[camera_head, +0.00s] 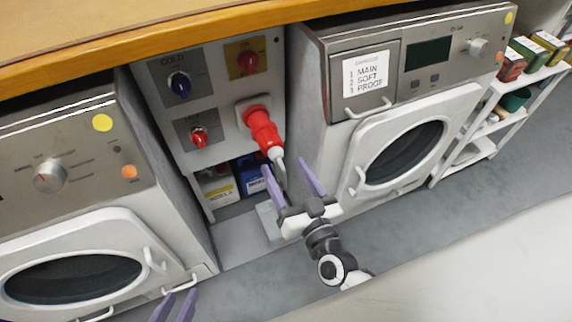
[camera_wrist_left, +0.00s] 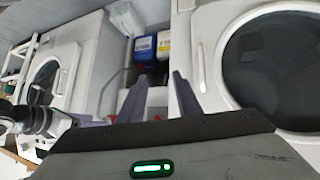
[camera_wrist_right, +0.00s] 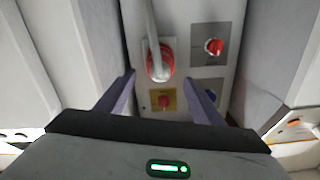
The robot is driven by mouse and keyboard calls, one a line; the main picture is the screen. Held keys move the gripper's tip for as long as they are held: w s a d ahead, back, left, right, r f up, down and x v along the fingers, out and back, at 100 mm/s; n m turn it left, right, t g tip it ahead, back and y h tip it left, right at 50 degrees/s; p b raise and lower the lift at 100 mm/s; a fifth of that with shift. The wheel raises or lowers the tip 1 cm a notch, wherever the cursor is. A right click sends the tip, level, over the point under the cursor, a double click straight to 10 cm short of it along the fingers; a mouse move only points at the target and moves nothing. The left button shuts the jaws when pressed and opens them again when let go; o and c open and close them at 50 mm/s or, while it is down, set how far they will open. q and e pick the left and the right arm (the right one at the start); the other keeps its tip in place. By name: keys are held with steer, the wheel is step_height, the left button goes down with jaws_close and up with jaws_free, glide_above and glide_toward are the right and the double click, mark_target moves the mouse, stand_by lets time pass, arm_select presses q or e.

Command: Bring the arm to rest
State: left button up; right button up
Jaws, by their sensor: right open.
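My right gripper (camera_head: 285,165) is in front of the panel between the two machines, just below the red plug (camera_head: 264,133). Its purple fingers are spread with nothing between them, which the right wrist view (camera_wrist_right: 160,88) also shows. The plug sits at its socket on the panel, with a grey cable hanging toward the gripper; I cannot tell whether finger and cable touch. My left gripper (camera_head: 174,306) is low at the bottom edge, in front of the left machine. In the left wrist view (camera_wrist_left: 158,75) its fingers are apart and empty.
The left machine (camera_head: 60,175) and right machine (camera_head: 410,90) have round doors with protruding handles. The panel (camera_head: 215,95) carries a blue knob and red knobs. Containers (camera_head: 218,187) stand on the low shelf below it. A wooden counter (camera_head: 120,30) is above; a white rack (camera_head: 490,125) is right.

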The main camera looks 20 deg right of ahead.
arm_select(q)
steer(key=shift+w+r, duration=0.3)
steer(key=shift+w, duration=0.25)
